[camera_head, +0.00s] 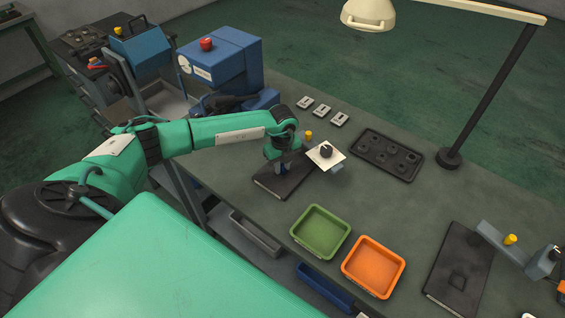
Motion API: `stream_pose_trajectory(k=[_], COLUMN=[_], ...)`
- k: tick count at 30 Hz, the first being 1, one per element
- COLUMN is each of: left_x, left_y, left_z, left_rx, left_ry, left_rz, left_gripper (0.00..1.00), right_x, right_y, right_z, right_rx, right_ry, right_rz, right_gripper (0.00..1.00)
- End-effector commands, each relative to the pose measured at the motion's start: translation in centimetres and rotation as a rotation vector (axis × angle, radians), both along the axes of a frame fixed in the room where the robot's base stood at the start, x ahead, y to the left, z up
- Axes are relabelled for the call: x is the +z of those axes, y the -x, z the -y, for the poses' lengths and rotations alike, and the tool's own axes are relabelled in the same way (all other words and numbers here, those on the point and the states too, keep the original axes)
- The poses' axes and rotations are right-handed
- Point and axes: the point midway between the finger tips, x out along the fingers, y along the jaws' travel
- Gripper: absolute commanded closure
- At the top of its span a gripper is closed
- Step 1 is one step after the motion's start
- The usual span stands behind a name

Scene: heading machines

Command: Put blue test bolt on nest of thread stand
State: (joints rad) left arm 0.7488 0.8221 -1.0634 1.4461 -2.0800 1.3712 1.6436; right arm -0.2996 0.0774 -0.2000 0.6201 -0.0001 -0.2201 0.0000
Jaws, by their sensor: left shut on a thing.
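My left gripper (283,167) points down over the dark base plate (271,185) of a stand near the table's left end. It is shut on a small dark blue piece, which appears to be the blue test bolt (283,170); the fingers hide most of it. This stand has a yellow knob (308,135) and a white plate with a dark knob (326,153). A similar stand (457,265) with a yellow knob is at the right. I cannot tell which is the thread stand, or whether the bolt touches a nest. My right gripper is out of view.
A green tray (320,252) and an orange tray (347,268) sit at the front. A black tray with round recesses (362,161) and several small labelled blocks (322,110) lie behind. A lamp base (449,158) is farther right. A blue machine (231,60) stands behind my left arm.

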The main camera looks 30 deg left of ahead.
Motion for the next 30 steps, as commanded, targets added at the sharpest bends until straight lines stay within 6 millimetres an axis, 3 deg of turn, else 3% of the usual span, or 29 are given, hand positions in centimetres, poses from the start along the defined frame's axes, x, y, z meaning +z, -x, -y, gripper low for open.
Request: stream_pose_trajectory(k=[9,10,13,25,30], left_x=[-0.4,-0.3,-0.3,0.4,3.2], left_y=[0.0,0.0,0.0,-0.1,-0.2], left_z=[0.0,0.0,0.0,0.0,0.0], left_rx=[-0.001,-0.001,-0.001,-0.001,-0.002], left_ry=[0.0,0.0,0.0,0.0,0.001], left_rz=[0.001,0.001,0.001,0.003,0.006], left_gripper=[0.99,0.73,0.55,0.55,0.55], right_x=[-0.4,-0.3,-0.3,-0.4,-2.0], right_y=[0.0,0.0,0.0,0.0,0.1], right_z=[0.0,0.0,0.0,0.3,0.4], right_rx=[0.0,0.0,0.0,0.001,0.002], right_ry=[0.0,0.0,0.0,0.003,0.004], right_rz=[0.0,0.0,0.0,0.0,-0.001], right_gripper=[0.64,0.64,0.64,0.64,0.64])
